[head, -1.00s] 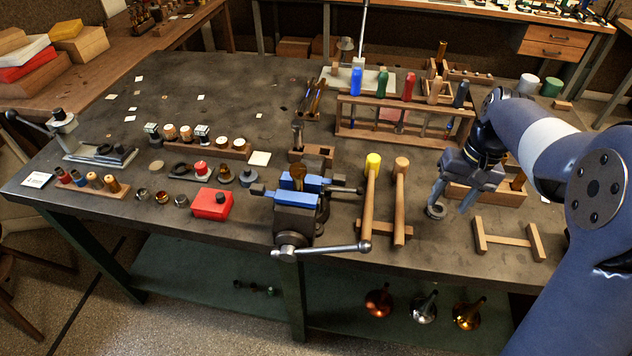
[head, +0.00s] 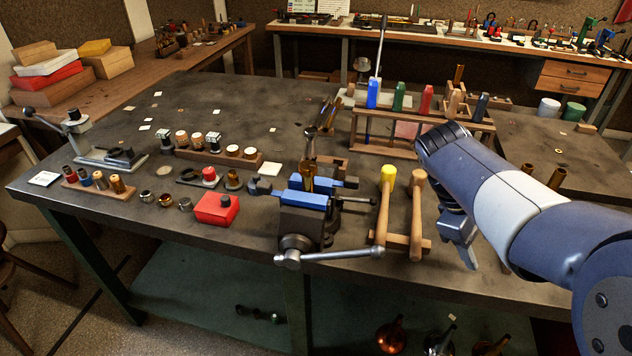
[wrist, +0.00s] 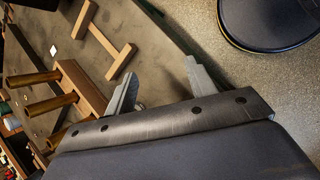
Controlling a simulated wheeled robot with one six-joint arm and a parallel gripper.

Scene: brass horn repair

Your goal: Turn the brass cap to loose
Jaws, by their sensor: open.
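A brass piece (head: 307,179) stands upright between the blue jaws (head: 303,196) of the vise (head: 303,222), near the bench's front edge. It may carry the brass cap; it is too small to tell. My gripper (head: 473,262) is at the right of the bench, beyond the two mallets and well apart from the vise. Its fingers point down toward the front edge. In the wrist view my gripper (wrist: 160,84) is open, with nothing between its fingers. The vise does not show in the wrist view.
A yellow-headed mallet (head: 386,205) and a wooden mallet (head: 417,215) lie between the vise and my gripper. A tool rack (head: 405,147) stands behind. A red box (head: 215,208) is left of the vise. The wrist view shows a wooden stand (wrist: 108,45) and floor (wrist: 175,30).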

